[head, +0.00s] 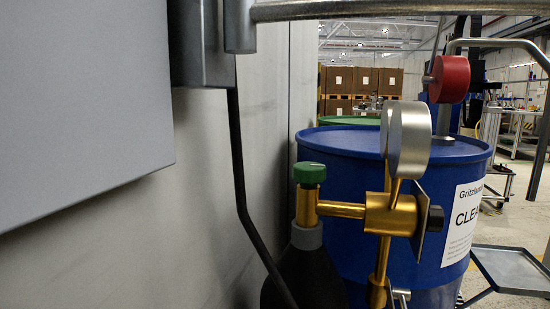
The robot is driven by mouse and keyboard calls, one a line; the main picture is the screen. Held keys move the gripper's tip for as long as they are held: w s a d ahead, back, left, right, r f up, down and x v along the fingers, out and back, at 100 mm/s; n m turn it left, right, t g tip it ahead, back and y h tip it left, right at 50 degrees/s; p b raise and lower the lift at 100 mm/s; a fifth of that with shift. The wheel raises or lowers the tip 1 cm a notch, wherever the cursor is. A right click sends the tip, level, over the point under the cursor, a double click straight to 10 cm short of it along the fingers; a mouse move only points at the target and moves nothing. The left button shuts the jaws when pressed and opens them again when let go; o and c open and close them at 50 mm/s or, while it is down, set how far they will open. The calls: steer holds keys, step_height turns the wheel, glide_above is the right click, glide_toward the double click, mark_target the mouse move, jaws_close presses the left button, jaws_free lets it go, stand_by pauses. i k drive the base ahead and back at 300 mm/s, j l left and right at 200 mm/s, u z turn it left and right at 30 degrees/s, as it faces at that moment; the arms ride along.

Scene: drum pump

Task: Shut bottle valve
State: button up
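The bottle valve is a green knurled handwheel (310,173) on top of a brass valve body (307,207). It sits upright on the grey neck of a dark gas bottle (303,277), whose lower part runs out of the picture. A brass regulator (390,214) joins the valve on the right, with silver round gauges (410,140) above it. I cannot tell from the look of the handwheel whether the valve is open or shut. No gripper fingers can be made out in the head view.
A blue drum (335,165) with a white label stands right behind the regulator. A red round part (449,79) rises above it. A grey panel (80,100) fills the near left, and a metal bar (380,9) crosses the top. A black hose (240,180) runs down left of the bottle.

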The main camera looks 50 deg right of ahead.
mark_target(308, 174)
steer(key=i+l, duration=0.1)
steer(key=l, duration=0.3)
steer(key=i+l, duration=0.1)
steer(key=l, duration=0.25)
steer(key=i+l, duration=0.1)
steer(key=l, duration=0.3)
